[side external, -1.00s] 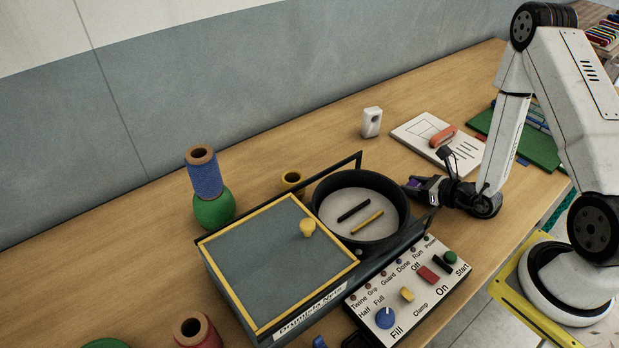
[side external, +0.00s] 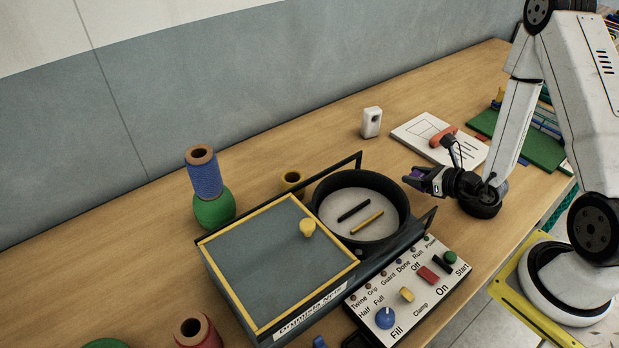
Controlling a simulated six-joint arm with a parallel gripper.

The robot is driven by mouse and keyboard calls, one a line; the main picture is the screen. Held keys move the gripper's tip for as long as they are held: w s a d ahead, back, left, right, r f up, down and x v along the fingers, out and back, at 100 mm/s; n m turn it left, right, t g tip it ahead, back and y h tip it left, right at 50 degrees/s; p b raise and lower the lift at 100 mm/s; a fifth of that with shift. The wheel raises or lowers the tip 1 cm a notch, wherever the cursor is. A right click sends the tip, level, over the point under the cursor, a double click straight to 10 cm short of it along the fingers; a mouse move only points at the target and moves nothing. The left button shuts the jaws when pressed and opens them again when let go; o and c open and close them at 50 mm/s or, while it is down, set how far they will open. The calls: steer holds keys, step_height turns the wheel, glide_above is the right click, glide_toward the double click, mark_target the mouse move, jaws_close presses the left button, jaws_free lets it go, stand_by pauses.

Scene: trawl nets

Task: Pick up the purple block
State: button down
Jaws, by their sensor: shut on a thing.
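My gripper (side external: 421,179) is beside the right rim of the round black pan, a little above the table. It is shut on the purple block (side external: 417,172), a small dark purple piece showing between the fingers. Most of the block is hidden by the fingers.
The round black pan (side external: 401,205) holds a black stick and a yellow stick. A machine with a grey lid (side external: 270,262) and a control panel (side external: 441,290) stand in front. A white device (side external: 371,122), a paper sheet (side external: 410,132) and a green board (side external: 545,151) lie behind. Thread spools (side external: 206,176) stand left.

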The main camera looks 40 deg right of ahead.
mark_target(415, 174)
steer(key=shift+r, duration=3.45)
steer(key=shift+w, duration=0.1)
